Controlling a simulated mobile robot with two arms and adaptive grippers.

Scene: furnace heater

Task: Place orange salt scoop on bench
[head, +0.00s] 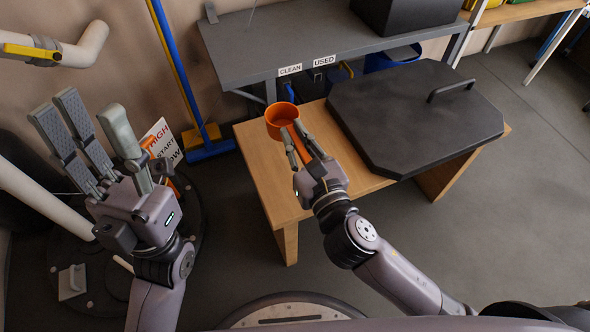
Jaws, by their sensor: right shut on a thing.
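The orange salt scoop (282,120) has a round, open cup and an orange handle running back between my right fingers. My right gripper (294,133) is shut on the handle, with the cup facing up beyond the fingertips. The scoop shows over the back left part of the low wooden bench (255,172); whether its cup touches the top is hard to tell. My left gripper (88,112) is raised at the left, open and empty, well away from the bench.
A large dark lid (415,120) with a handle covers the bench's right part. Behind is a grey table (260,48) with CLEAN and USED labels. A blue broom (207,145) and a sign (162,142) stand left. Bare wood lies at the bench's left and front.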

